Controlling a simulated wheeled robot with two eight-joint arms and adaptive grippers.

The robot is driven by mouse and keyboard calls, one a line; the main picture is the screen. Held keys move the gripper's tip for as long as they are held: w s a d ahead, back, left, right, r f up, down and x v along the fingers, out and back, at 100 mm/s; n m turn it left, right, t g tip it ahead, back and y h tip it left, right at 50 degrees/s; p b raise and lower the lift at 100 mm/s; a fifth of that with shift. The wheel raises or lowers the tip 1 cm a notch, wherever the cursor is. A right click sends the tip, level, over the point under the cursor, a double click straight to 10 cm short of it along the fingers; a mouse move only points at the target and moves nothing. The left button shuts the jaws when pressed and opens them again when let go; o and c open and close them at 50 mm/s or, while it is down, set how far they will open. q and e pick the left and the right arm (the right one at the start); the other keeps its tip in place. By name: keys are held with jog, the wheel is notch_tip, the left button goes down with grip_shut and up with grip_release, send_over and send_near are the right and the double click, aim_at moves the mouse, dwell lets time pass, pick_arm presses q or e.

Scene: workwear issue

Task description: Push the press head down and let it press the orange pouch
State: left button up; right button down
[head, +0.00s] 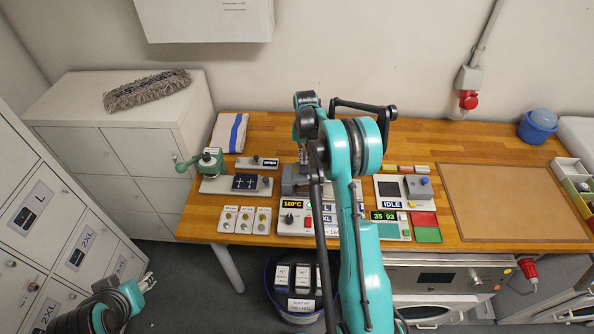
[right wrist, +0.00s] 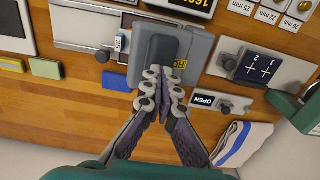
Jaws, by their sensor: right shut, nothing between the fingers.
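The heat press (head: 290,180) stands mid-table, mostly hidden behind my right arm in the head view. In the right wrist view its grey press head (right wrist: 197,58) shows from above, with a darker grey bar (right wrist: 163,48) on it and a partly covered yellow label. My right gripper (right wrist: 164,98) is shut and empty, its fingertips close over the near edge of the dark bar; I cannot tell whether they touch. My left gripper (head: 147,281) is low at the left, away from the table; its jaws are too small to read. No orange pouch is visible.
A green hand press (head: 205,165) and a folded towel (head: 230,132) lie left of the heat press. A control box (head: 290,222) reading 160°C stands in front. Right of it are an IDLE display (head: 391,193) and a brown mat (head: 505,203) with clear room.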

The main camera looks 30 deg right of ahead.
jog(key=shift+f, duration=0.1)
jog(key=shift+s+d+f+b, duration=0.35)
jog(key=shift+d+f+b, duration=0.15)
jog(key=shift+f+b, duration=0.2)
dwell(0.4)
jog(key=shift+s+d+f+b, duration=0.25)
jog(key=shift+d+f+b, duration=0.15)
jog(key=shift+f+b, duration=0.3)
jog(key=shift+r, duration=0.1)
notch_tip(320, 180, up, 13)
jog(key=p, duration=0.6)
dwell(0.9)
dwell(0.3)
